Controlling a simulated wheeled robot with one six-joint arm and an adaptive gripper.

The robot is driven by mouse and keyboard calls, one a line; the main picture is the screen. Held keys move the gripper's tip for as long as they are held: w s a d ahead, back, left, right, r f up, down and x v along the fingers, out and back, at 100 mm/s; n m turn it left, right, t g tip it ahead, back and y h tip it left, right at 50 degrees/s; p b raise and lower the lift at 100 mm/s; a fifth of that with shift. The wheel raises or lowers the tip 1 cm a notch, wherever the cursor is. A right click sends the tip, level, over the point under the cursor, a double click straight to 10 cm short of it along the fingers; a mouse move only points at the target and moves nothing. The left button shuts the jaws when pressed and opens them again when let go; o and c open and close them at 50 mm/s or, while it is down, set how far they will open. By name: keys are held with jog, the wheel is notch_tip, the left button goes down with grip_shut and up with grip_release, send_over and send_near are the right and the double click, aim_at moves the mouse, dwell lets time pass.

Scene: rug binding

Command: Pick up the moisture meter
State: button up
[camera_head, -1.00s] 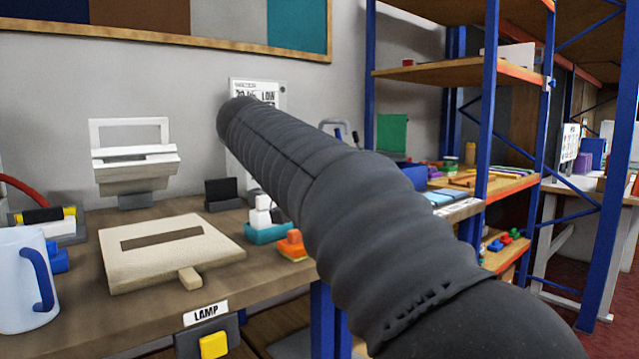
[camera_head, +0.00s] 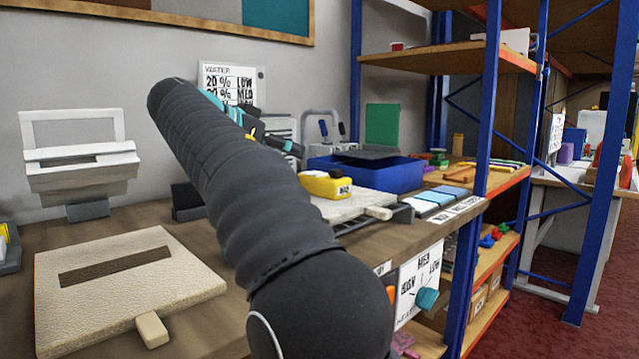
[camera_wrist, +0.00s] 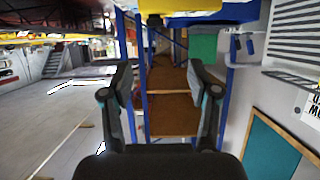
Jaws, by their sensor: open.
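A yellow body at the top edge of the wrist view, cut off by the frame, appears to be the same meter (camera_wrist: 180,6). My gripper (camera_wrist: 160,95) shows in the wrist view with its two fingers spread and nothing between them. In the head view my dark arm hides most of the gripper; only small dark and teal parts show behind it, left of the meter.
A blue tray (camera_head: 392,176) stands behind the meter. The pale board (camera_head: 352,207) rests on a dark rack. Blue and white pads (camera_head: 435,198) lie to the right. A blue-posted shelf (camera_head: 490,130) rises at right. A cream board (camera_head: 125,285) lies at left.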

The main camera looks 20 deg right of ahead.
send_near(336, 170)
jog(key=d, duration=0.1)
jog(key=w+d, duration=0.1)
jog(key=shift+w+d+f, duration=0.25)
jog(key=shift+w+f, duration=0.05)
jog(key=shift+s+f+x, duration=0.1)
jog(key=shift+x, duration=1.3)
jog(key=shift+s+f+x, duration=0.1)
jog(key=shift+x, duration=1.25)
jog(key=shift+c, duration=0.2)
